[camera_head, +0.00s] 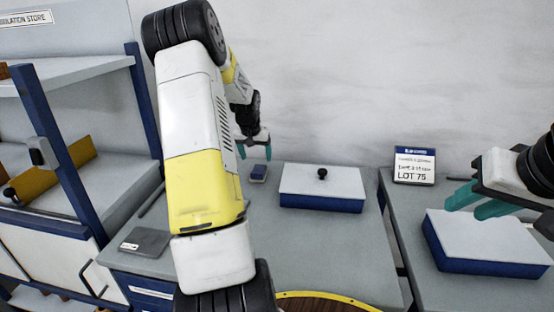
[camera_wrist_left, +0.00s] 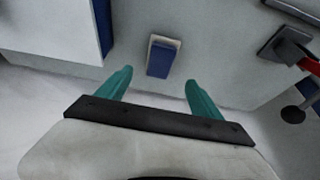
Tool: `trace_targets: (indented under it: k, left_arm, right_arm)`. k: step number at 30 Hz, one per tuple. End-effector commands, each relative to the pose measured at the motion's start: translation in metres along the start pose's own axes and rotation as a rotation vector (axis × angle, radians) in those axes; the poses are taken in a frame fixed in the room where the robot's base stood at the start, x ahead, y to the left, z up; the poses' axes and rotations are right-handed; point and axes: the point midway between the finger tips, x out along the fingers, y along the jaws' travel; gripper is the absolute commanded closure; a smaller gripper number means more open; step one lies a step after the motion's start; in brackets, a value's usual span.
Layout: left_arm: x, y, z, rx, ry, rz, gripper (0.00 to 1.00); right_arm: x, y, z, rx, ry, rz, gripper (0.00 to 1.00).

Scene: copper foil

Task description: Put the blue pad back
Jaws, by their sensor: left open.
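A small blue pad (camera_head: 258,173) with a pale grey part lies on the grey table near the wall. It also shows in the left wrist view (camera_wrist_left: 158,60), just beyond the fingertips and between their lines. My left gripper (camera_head: 254,147) is open and empty, its teal fingers pointing down a little above and behind the pad. It does not touch the pad. My right gripper (camera_head: 478,202) is over the right table, by a white-topped blue box (camera_head: 485,240); its finger gap is unclear.
A white-lidded blue box (camera_head: 322,187) with a black knob stands right of the pad. A LOT 75 sign (camera_head: 414,166) stands on the right table. A shelf unit (camera_head: 50,130) and a flat grey device (camera_head: 146,242) are at the left. The middle table's front is partly clear.

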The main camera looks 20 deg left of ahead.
Motion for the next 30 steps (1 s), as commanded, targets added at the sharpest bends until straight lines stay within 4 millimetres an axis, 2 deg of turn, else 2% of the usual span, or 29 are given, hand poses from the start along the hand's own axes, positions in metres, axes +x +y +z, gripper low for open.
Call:
trace_targets:
  k: [3,7,10,14,16,20,24,30]
  left_arm:
    - [-0.018,0.000,0.000,0.000,0.000,-0.001,0.24]
    - [-0.029,0.001,0.000,0.002,0.001,0.000,0.24]
    - [-0.046,0.011,0.001,0.014,0.006,0.001,0.24]
    - [-0.091,0.041,0.010,0.049,0.022,0.006,0.24]
    - [-0.123,0.062,0.021,0.073,0.032,0.012,0.24]
    - [-0.178,0.097,0.051,0.109,0.052,0.032,0.24]
    - [-0.229,0.127,0.092,0.140,0.075,0.066,0.24]
    - [-0.284,0.160,0.164,0.177,0.108,0.141,0.24]
  right_arm:
    - [0.000,0.000,0.000,0.000,0.000,0.000,0.64]
    - [0.000,0.000,0.000,0.000,0.000,0.000,0.64]
    - [0.000,0.000,0.000,0.000,0.000,0.000,0.64]
    - [0.000,0.000,0.000,0.000,0.000,0.000,0.64]
    - [0.000,0.000,0.000,0.000,0.000,0.000,0.64]
    - [0.000,0.000,0.000,0.000,0.000,0.000,0.64]
    - [0.000,0.000,0.000,0.000,0.000,0.000,0.64]
    - [0.000,0.000,0.000,0.000,0.000,0.000,0.64]
